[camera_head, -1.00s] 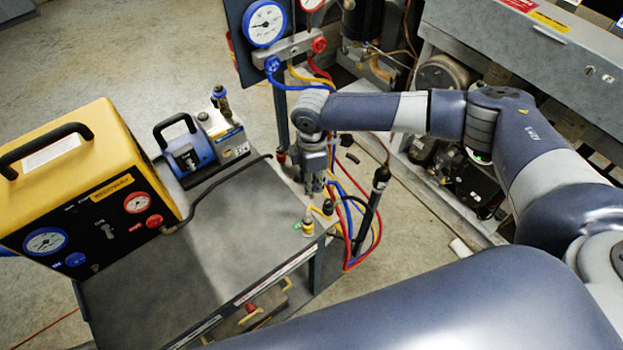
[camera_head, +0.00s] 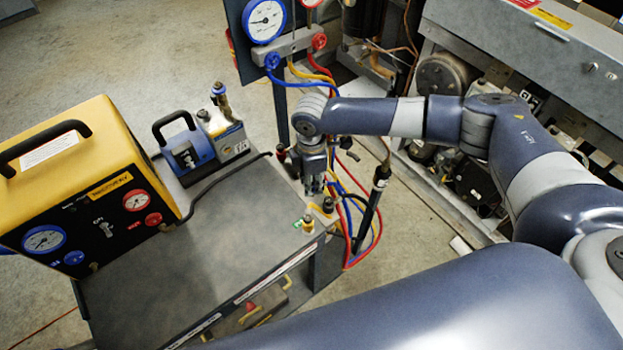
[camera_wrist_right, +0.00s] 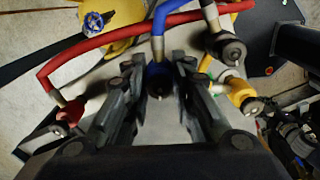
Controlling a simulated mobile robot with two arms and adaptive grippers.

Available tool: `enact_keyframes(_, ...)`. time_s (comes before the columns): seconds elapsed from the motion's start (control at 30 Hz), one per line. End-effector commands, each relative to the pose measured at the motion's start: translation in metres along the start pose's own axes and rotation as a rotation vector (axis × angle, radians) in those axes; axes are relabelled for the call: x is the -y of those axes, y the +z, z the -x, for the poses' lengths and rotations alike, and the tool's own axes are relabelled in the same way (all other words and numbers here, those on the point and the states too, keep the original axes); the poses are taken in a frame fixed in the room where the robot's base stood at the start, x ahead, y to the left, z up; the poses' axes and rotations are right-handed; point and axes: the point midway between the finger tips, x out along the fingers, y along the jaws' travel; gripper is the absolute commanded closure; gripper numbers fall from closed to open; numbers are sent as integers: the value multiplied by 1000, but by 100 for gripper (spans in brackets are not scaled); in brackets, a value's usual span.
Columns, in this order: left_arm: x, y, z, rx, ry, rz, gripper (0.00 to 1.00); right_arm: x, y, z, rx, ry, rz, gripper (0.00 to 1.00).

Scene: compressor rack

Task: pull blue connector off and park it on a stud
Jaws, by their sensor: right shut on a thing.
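My right gripper (camera_head: 314,186) points down over the back right corner of the grey cart top. In the right wrist view its two fingers (camera_wrist_right: 159,88) are shut on the blue connector (camera_wrist_right: 158,80), with one finger on each side of it. A blue hose (camera_wrist_right: 159,24) runs from the connector to the top of that view. The fingers hide the connector in the head view, and whether it still sits on a fitting below cannot be told. My left gripper is not in view.
A red connector (camera_wrist_right: 69,111), a yellow connector (camera_wrist_right: 242,97) and a dark-capped fitting (camera_wrist_right: 229,49) surround the gripper. A green-and-yellow fitting (camera_head: 307,224) stands near the cart corner. Hoses (camera_head: 362,215) hang beside the cart. The middle of the cart top (camera_head: 225,225) is clear.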

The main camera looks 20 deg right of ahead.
Motion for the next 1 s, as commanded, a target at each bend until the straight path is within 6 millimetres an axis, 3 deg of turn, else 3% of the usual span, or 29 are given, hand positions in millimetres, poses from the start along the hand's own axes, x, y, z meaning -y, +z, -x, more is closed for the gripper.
enact_keyframes(1.0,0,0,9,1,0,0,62,0,0,-1,0,0,-1,98)
